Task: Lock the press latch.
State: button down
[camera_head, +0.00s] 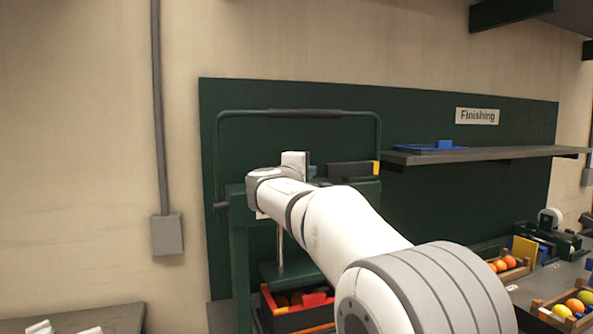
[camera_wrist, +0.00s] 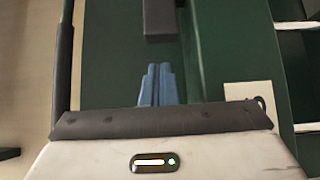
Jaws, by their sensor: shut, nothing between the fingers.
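The green press (camera_head: 239,255) stands against the dark green back panel, with a hoop-shaped lever (camera_head: 305,113) raised over its top. A dark bar with a yellow end (camera_head: 350,169), which looks like the latch, sits at the upper right of the press. My gripper (camera_head: 313,170) is just left of this bar in the head view. In the wrist view its blue fingers (camera_wrist: 157,84) are shut with nothing between them. A dark block (camera_wrist: 160,18), probably the same bar, lies just beyond the fingertips; I cannot tell whether they touch.
A bin with red and orange contents (camera_head: 297,308) sits at the press's foot, partly hidden by my arm. A shelf (camera_head: 480,155) with a blue tray (camera_head: 435,147) is to the right. Crates of fruit (camera_head: 570,308) stand at the lower right.

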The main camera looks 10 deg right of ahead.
aim_at(340, 168)
jog(key=shift+d+r, duration=0.15)
jog(key=shift+d, duration=0.9)
jog(key=shift+w+d, duration=0.1)
jog(key=shift+d, duration=0.05)
jog(key=shift+d, duration=0.25)
jog(key=d, duration=0.1)
jog(key=d+b, duration=0.1)
jog(key=d, duration=0.1)
jog(key=w+d+b, duration=0.1)
jog(key=shift+d+f, duration=0.25)
jog(key=shift+d, duration=0.05)
jog(key=shift+d+r+b, duration=0.15)
jog(key=shift+d+b, duration=0.1)
jog(key=shift+b, duration=0.05)
jog(key=shift+r, duration=0.1)
jog(key=shift+a, duration=0.1)
